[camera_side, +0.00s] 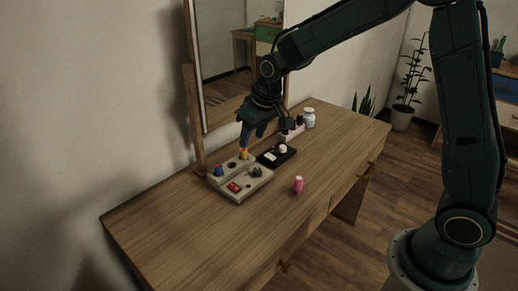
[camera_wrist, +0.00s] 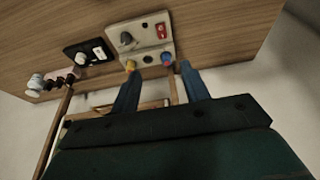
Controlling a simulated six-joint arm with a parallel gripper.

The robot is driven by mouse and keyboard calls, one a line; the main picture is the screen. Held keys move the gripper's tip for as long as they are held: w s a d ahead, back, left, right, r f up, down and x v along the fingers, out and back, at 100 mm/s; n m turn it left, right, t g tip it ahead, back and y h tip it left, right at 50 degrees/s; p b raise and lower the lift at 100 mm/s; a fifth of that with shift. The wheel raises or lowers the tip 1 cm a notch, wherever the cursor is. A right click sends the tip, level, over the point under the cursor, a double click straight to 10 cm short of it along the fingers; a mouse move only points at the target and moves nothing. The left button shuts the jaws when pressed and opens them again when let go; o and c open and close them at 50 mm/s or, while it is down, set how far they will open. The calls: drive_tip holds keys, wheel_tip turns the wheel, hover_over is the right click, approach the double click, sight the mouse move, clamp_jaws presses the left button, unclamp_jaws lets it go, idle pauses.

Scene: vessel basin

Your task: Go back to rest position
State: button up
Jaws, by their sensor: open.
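My gripper (camera_side: 247,142) is open, pointing down over the back edge of a pale grey tray (camera_side: 238,198). In the wrist view my gripper (camera_wrist: 160,70) has its two blue fingers spread with nothing held between them. The tray (camera_wrist: 142,25) lies just beyond the fingertips. A small yellow piece (camera_side: 244,155) is close to the fingertips; I cannot tell from the side view whether they touch.
A black tray (camera_side: 267,163) with white pieces lies to the right of the grey one. A pink holder (camera_side: 293,134) with dark pieces and a white jar (camera_side: 309,119) stand farther right. A pink cylinder (camera_side: 298,185) stands alone in front. A mirror (camera_side: 228,70) rises behind. The table's left part is clear.

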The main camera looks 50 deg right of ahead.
drive_tip(key=s+r+t, duration=0.1)
drive_tip(key=s+r, duration=1)
drive_tip(key=s, duration=0.3)
drive_tip(key=s+d, duration=0.1)
drive_tip(key=s, duration=1.4)
drive_tip(key=shift+s+d+r+t, duration=0.15)
drive_tip(key=shift+s+r+t, duration=0.2)
drive_tip(key=shift+t, duration=0.05)
